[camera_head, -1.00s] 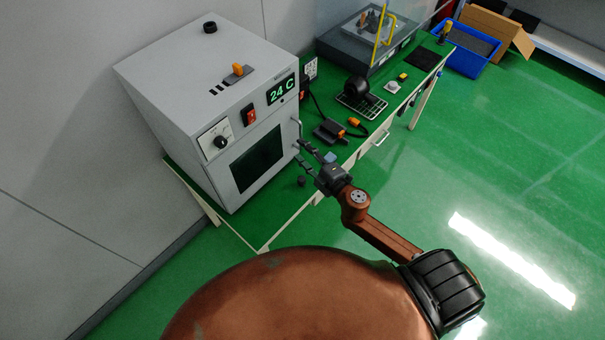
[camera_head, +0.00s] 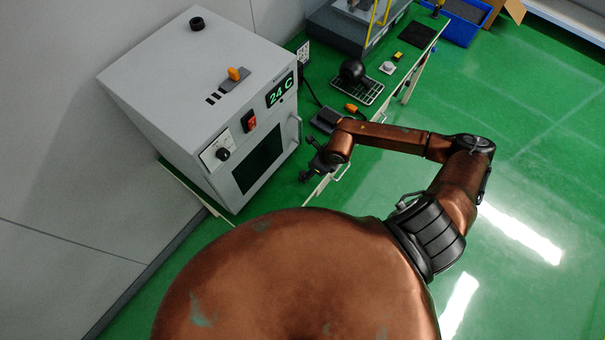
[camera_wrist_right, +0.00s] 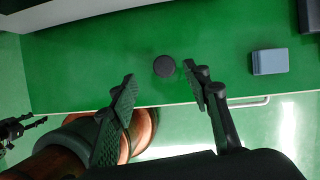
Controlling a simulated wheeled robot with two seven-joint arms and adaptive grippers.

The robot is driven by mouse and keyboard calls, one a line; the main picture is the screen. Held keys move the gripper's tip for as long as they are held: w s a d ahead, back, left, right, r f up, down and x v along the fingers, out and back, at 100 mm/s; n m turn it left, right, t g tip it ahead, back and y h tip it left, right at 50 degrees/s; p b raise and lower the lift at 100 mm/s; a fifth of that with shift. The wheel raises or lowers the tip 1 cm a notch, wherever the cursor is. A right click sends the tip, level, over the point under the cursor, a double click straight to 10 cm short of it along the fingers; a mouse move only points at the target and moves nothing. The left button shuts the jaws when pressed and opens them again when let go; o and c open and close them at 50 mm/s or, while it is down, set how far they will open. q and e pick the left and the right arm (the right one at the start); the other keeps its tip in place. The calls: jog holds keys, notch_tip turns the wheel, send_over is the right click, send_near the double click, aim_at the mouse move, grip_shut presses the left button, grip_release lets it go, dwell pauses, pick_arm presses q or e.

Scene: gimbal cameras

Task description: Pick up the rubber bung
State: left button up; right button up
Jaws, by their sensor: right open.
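The rubber bung (camera_wrist_right: 165,66) is a small dark round piece on the green bench top, seen from above in the right wrist view. My right gripper (camera_wrist_right: 160,82) is open and empty. Its two fingers stand either side of the bung's line, with the bung just beyond the fingertips and no contact visible. In the head view my right gripper (camera_head: 308,164) is over the bench's front edge beside the oven. It is small and dark there, and I cannot clearly separate the bung from it. A dark jointed part at the wrist view's left edge may be my left gripper.
A grey oven (camera_head: 180,95) reading 24 C stands left of the right gripper. A blue-grey block (camera_wrist_right: 270,62) lies right of the bung. A black device (camera_head: 326,120) and a wire rack (camera_head: 372,92) sit farther back. Bench around the bung is clear.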

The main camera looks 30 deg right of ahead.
jog(key=x, duration=0.3)
jog(key=p+x, duration=0.1)
jog(key=shift+w+d+f, duration=0.2)
jog(key=shift+d+f, duration=0.05)
jog(key=shift+w+f, duration=0.1)
jog(key=shift+f, duration=0.05)
jog(key=c, duration=1)
pick_arm(q)
jog(key=shift+w+r, duration=0.6)
jog(key=shift+w, duration=0.3)
jog(key=shift+w, duration=0.1)
